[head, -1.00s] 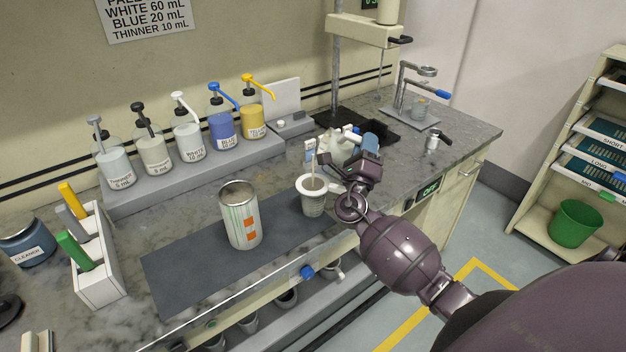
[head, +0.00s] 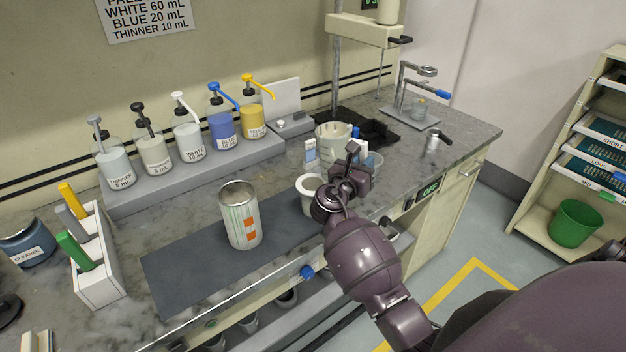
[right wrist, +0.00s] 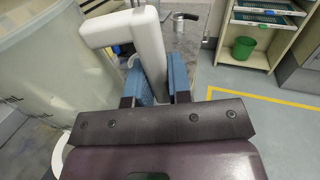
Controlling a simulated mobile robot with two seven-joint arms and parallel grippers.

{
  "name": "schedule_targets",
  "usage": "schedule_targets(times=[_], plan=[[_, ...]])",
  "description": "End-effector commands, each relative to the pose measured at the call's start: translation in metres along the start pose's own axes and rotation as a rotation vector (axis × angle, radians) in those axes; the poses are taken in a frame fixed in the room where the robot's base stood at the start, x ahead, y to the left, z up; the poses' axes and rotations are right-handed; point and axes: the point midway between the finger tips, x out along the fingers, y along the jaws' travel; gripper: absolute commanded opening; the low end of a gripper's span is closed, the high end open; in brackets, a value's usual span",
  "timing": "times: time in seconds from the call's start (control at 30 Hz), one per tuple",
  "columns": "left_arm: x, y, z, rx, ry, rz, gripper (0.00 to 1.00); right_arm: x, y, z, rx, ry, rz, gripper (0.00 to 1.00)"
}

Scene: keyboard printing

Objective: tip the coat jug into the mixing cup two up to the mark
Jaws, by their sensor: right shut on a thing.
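The coat jug (head: 333,132), a pale wide-mouthed vessel, stands about upright above the counter, behind the mixing cup. In the right wrist view its translucent wall (right wrist: 40,75) fills the left side. My right gripper (right wrist: 160,80) is shut on the jug's white handle (right wrist: 150,45); in the head view the gripper (head: 351,160) is beside the jug. A white mixing cup (head: 306,200) stands on the dark mat, partly hidden by my right wrist. Its label and mark cannot be read, and its fill level is unclear. No stream shows. My left gripper is out of view.
A steel can with orange marks (head: 240,222) stands on the dark mat (head: 185,272), left of the cup. Several pump bottles (head: 188,140) line the back ledge. A stand with a black base (head: 375,132) is behind the jug.

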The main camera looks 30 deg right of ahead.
Motion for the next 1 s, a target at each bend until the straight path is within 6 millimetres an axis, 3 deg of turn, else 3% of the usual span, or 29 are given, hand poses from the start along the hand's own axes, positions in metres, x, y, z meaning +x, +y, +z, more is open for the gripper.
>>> schedule_targets(times=[0.1,0.63,1.0], plan=[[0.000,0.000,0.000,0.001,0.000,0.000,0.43,-0.005,0.008,-0.011,0.108,0.069,-0.002,0.00],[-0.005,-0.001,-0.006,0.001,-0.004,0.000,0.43,-0.002,0.004,0.010,0.094,0.058,-0.002,0.00],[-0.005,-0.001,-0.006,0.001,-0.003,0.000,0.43,-0.002,0.004,0.010,0.092,0.057,-0.001,0.00]])
